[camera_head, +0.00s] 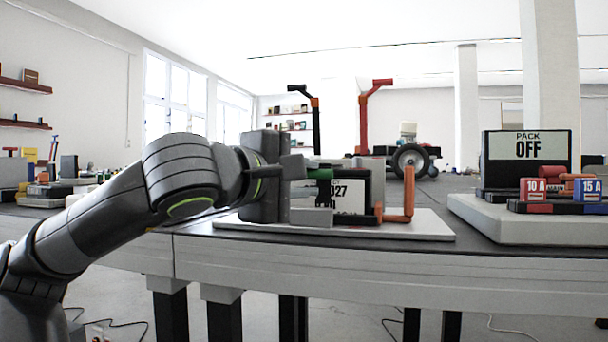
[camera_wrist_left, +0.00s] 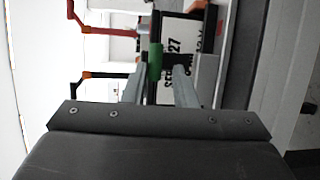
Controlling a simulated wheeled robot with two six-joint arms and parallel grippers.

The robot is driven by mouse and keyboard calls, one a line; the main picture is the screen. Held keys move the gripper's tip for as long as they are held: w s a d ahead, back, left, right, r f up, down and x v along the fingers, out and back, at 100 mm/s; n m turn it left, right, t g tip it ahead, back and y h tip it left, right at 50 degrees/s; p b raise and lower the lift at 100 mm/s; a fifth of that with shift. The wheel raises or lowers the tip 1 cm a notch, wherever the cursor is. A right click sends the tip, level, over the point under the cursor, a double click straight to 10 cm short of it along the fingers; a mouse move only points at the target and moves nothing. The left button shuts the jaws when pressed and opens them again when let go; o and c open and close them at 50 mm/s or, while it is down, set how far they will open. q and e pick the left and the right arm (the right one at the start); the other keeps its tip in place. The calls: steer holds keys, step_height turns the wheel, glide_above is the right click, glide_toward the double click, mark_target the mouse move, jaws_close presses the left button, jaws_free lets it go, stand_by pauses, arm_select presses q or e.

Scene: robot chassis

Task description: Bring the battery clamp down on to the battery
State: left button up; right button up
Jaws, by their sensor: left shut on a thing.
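The battery (camera_head: 350,192) is a dark block with a white label ending in "27", standing on a white board (camera_head: 430,226) on the bench. The label also shows sideways in the left wrist view (camera_wrist_left: 182,35). A dark bar with a green grip (camera_head: 324,186), seemingly the battery clamp, lies across the battery's near side at its upper left. My left gripper (camera_head: 316,190) comes from the left and is shut on the green grip, which shows between its fingers in the left wrist view (camera_wrist_left: 155,64). Whether the clamp touches the battery is hidden. My right gripper is not in view.
An orange bracket (camera_head: 409,192) stands at the battery's right. A black post (camera_head: 316,125) and a red post (camera_head: 363,125) rise behind it. A "PACK OFF" display (camera_head: 527,148) and fuse blocks (camera_head: 534,190) stand on the right. Bare bench top lies between the boards.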

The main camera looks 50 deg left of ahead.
arm_select(q)
steer(key=o, duration=0.4)
steer(key=shift+f, duration=0.4)
steer(key=shift+r, duration=0.1)
steer(key=shift+r, duration=0.1)
steer(key=s+d, duration=0.1)
steer(key=s, duration=0.4)
steer(key=s+b, duration=0.1)
steer(key=s, duration=0.5)
steer(key=s+d+r, duration=0.1)
steer(key=s, duration=0.5)
steer(key=shift+s+d+b, duration=0.1)
steer(key=shift+d+b, duration=0.2)
steer(key=shift+b, duration=0.05)
